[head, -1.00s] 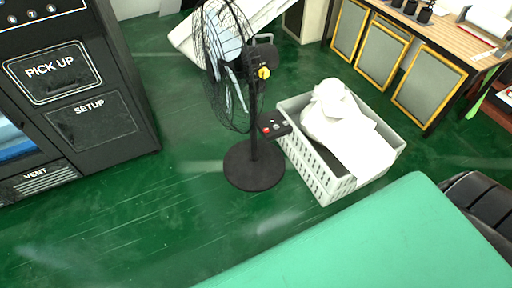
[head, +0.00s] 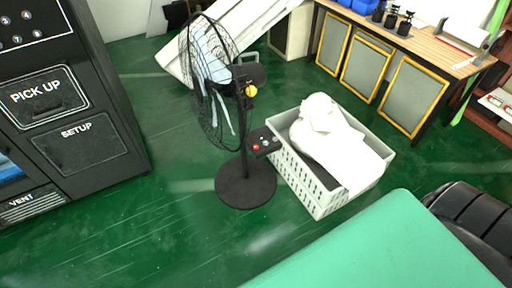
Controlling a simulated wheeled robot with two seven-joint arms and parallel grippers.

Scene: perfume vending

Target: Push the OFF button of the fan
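A black standing fan (head: 245,130) stands on the green floor on a round base (head: 246,184). Its caged head (head: 207,75) faces left, and a yellow knob (head: 250,91) shows on its neck. A small control box (head: 262,142) sticks out from the pole to the right, with a red button (head: 256,147) and lighter buttons beside it. The lettering on the buttons is too small to read, so I cannot tell which is OFF. Neither of my grippers is in view.
A grey-white basket (head: 318,204) with white cloth (head: 330,140) stands just right of the control box. A black vending machine (head: 85,150) is at left. A wooden workbench (head: 440,57) is at back right. Open floor lies in front of the fan.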

